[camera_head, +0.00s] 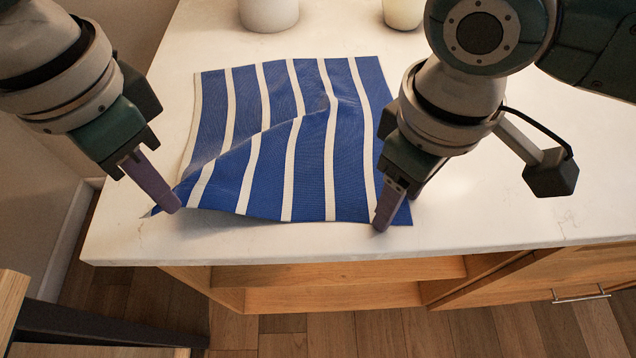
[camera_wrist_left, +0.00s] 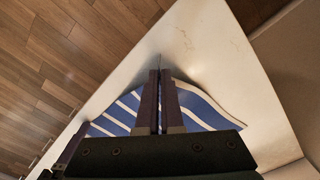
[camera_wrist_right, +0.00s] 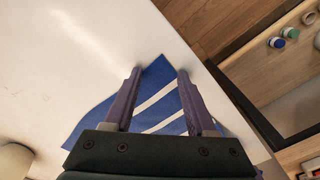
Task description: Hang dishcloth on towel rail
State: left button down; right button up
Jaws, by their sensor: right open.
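The blue-and-white striped dishcloth (camera_head: 312,150) lies on the white counter, mostly flat, with a raised diagonal fold from its near left corner toward its middle. My left gripper (camera_head: 171,208) is shut on the near left corner, and a small tip sticks out beyond the fingers. The left wrist view shows its fingers close together (camera_wrist_left: 160,75) over the cloth. My right gripper (camera_head: 392,218) is open at the near right corner. In the right wrist view the corner shows between its spread fingers (camera_wrist_right: 160,73); I cannot tell whether they touch it. I cannot make out a towel rail.
The counter (camera_head: 480,210) is clear to the right of the cloth. Two light pots, one left (camera_head: 268,12) and one right (camera_head: 403,12), stand at the back. Below the front edge are an open wooden shelf (camera_head: 340,272) and a drawer with a metal handle (camera_head: 581,297).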

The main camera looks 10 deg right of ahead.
jog(key=shift+c, duration=0.4)
jog(key=shift+f, duration=0.1)
grip_shut()
dwell(0.5)
jog(key=shift+d, duration=0.1)
dwell(0.4)
jog(key=shift+r, duration=2.55)
